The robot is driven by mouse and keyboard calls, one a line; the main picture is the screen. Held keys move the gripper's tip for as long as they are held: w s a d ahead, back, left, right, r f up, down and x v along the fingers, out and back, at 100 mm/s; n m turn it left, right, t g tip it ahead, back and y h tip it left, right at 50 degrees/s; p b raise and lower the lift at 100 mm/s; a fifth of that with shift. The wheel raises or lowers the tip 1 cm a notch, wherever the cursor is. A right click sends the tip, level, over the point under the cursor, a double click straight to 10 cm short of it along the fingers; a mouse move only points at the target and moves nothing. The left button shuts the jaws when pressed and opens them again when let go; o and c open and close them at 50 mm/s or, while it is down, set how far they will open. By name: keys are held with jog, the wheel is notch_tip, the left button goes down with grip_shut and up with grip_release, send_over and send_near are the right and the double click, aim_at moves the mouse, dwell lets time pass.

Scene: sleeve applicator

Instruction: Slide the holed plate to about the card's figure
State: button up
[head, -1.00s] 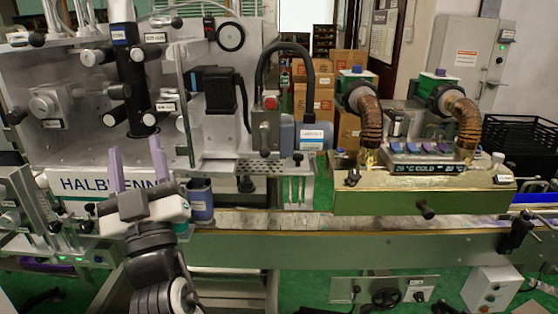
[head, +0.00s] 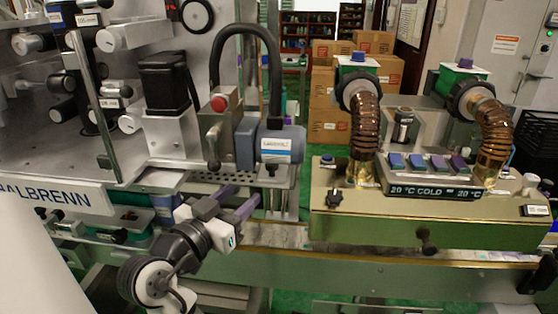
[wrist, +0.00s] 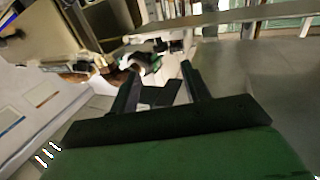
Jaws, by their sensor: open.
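My gripper (head: 243,197) is open and empty in the head view, its two purple fingers apart and pointing right and away. In the wrist view the open fingers (wrist: 160,75) show dark with nothing between them. A grey strip with rows of holes (head: 215,173), which may be the holed plate, lies under the motor at the machine's right end. The fingers are in front of and below it; I cannot tell whether they touch anything. Small labels are on the machine, such as one on the blue-grey motor (head: 276,144); none can be made out as the card.
A gold heater box (head: 430,222) with two copper hoses and a temperature display stands to the right on the conveyor (head: 390,265). A red-topped switch box (head: 216,130) stands above the gripper. Cardboard boxes (head: 330,85) are behind. A large pale surface fills the lower left.

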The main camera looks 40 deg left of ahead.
aim_at(269, 169)
jog(key=w+p, duration=0.1)
jog(key=w, duration=0.3)
jog(key=w+a+p, duration=0.1)
jog(key=w, duration=0.2)
jog(key=w+p, duration=0.1)
jog(key=w, duration=0.3)
jog(key=shift+w+a+r, duration=0.15)
jog(key=shift+w+a, duration=0.15)
jog(key=shift+a, duration=0.05)
jog(key=shift+w+a+p, duration=0.15)
jog(key=shift+w+p, duration=0.15)
jog(key=shift+w, duration=0.35)
grip_shut()
